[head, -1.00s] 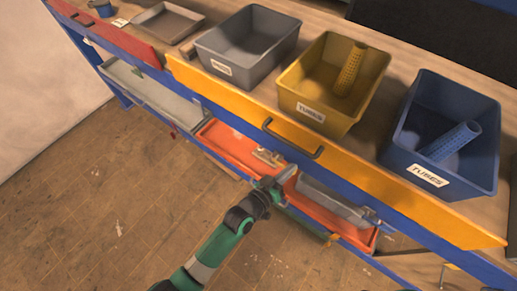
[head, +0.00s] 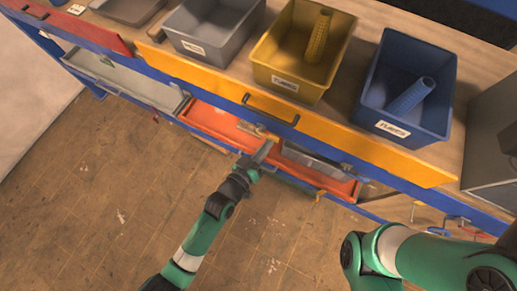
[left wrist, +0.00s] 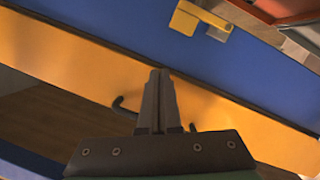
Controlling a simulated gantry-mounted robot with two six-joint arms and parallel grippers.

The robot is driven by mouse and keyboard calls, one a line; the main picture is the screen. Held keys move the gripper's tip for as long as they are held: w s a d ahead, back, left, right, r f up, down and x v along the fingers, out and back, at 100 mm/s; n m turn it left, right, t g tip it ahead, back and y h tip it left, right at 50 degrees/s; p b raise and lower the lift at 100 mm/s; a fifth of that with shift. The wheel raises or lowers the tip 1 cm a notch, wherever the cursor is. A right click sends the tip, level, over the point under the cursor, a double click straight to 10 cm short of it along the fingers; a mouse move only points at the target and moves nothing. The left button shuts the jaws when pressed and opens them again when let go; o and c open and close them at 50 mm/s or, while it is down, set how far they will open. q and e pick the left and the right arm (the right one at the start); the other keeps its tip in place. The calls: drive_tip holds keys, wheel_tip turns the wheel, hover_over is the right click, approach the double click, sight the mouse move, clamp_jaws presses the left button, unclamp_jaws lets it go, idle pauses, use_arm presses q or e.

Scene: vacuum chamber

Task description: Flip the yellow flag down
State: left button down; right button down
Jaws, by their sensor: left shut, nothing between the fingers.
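A long yellow panel (head: 300,120) with a dark bar handle (head: 270,110) runs along the front edge of the workbench in the head view. The panel (left wrist: 70,65) and its handle (left wrist: 122,108) also show in the left wrist view, partly behind my fingers. A small yellow tab (left wrist: 187,17) stands on the blue beam (left wrist: 140,30). I cannot tell whether the panel or the tab is the flag. My left gripper (head: 266,149) is shut and empty, just in front of the bench below the panel; its fingers (left wrist: 160,74) point toward the beam. My right gripper is out of view.
A grey bin (head: 210,38), a yellow bin (head: 283,74) and a blue bin (head: 415,115) stand on the bench above the panel. An orange tray (head: 212,120) lies below the beam. My right arm (head: 425,258) fills the lower right. The floor in front is clear.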

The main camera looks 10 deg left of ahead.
use_arm(q)
drive_tip(key=v, duration=0.4)
drive_tip(key=shift+s+d+r+p, duration=0.15)
drive_tip(key=shift+s+d+p, duration=0.05)
drive_tip(key=shift+p, duration=0.1)
